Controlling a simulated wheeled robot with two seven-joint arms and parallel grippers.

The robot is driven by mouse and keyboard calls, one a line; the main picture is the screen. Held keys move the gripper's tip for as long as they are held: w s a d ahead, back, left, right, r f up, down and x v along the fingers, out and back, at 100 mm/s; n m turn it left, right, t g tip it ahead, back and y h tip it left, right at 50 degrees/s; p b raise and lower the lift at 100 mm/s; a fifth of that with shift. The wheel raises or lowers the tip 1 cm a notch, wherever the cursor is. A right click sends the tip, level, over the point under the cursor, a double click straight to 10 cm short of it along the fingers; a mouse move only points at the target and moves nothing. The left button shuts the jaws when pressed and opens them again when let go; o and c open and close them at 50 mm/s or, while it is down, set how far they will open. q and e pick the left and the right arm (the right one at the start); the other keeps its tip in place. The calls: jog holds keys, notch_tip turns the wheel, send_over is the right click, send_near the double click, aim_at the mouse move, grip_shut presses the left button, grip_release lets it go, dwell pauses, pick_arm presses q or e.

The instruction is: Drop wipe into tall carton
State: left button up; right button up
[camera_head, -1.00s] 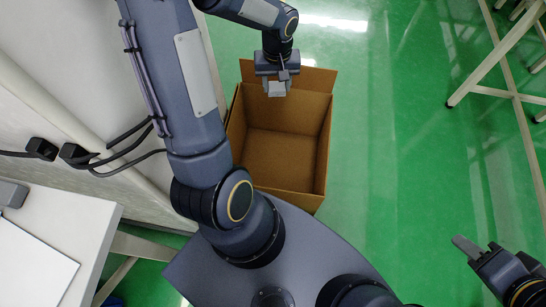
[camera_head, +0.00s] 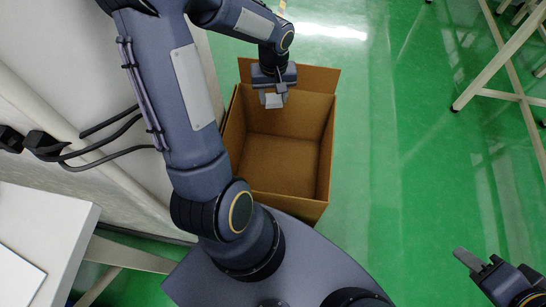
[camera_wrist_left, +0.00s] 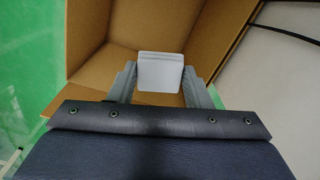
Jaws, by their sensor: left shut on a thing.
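The tall carton (camera_head: 281,166) is an open, empty-looking brown cardboard box on the green floor, with a flap standing out at its far side. My left gripper (camera_head: 273,98) is over the far part of the carton's opening, shut on a pale grey-white wipe (camera_head: 273,101). In the left wrist view the wipe (camera_wrist_left: 160,73) sits between the two grey fingers, with the carton's walls (camera_wrist_left: 105,72) around and below it. My right gripper (camera_head: 470,261) is at the lower right, apart from the carton. Its fingers overlap, so its opening cannot be told.
A white table (camera_head: 45,225) stands at the lower left, beside a pale wall with black cables and plugs (camera_head: 42,143). White metal table legs (camera_head: 497,70) stand at the upper right. The green floor right of the carton is clear.

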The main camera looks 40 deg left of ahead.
pick_arm(q)
jog(key=o, duration=1)
jog(key=shift+o, duration=0.2)
notch_tip(320, 180, up, 8)
jog(key=shift+p, duration=1.25)
jog(key=shift+f, duration=0.1)
